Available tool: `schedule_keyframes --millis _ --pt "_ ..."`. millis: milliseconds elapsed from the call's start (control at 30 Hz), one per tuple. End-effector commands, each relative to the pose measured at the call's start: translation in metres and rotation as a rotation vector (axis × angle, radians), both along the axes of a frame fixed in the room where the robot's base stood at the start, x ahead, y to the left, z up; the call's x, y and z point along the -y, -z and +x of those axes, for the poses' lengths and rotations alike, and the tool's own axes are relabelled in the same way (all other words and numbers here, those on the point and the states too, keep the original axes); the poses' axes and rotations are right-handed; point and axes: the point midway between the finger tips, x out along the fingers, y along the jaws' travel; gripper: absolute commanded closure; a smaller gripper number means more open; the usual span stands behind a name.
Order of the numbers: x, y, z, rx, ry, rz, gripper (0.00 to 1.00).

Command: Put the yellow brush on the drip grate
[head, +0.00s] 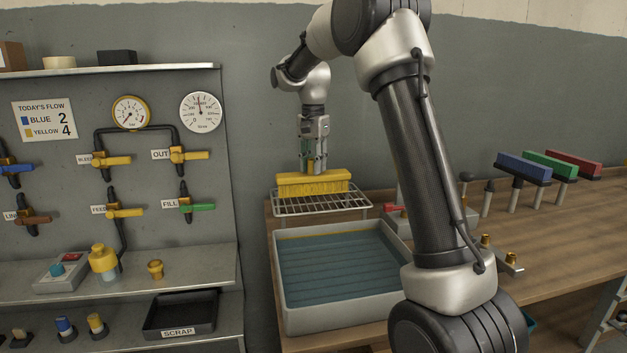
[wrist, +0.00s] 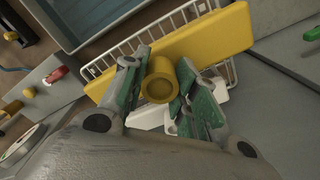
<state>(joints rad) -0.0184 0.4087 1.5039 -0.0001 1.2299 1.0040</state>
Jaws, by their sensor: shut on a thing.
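The yellow brush (head: 313,183) is a long block with bristles pointing down. It is at the drip grate (head: 300,205), a wire rack behind the grey water tub. In the head view the bristles meet the grate's top; whether they press on it I cannot tell. My gripper (head: 314,168) points down above the brush's middle. In the wrist view the brush (wrist: 205,42) lies across the white wire grate (wrist: 232,72), and my gripper (wrist: 160,92) has its green-padded fingers shut on the brush's round yellow knob, one on each side.
The grey tub (head: 342,280) of water stands in front of the grate. Blue (head: 524,167), green (head: 550,163) and red (head: 574,164) brushes stand on posts at the right. A valve panel (head: 110,150) and a black scrap tray (head: 180,313) are at the left.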

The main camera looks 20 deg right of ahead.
Motion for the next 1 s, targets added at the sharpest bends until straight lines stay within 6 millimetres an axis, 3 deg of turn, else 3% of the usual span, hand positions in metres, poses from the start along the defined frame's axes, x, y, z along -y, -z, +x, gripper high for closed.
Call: schedule_keyframes --millis 333,667,700,800,1000 --pt "0.000 0.040 0.000 0.000 -0.001 0.000 1.00" --pt "0.000 0.043 0.000 0.002 -0.001 0.000 1.00" --pt "0.000 0.044 0.000 0.002 -0.001 0.000 0.70" --pt "0.000 0.044 0.000 0.002 -0.001 0.000 0.51" --pt "0.000 0.043 0.000 0.002 -0.001 0.000 0.50"
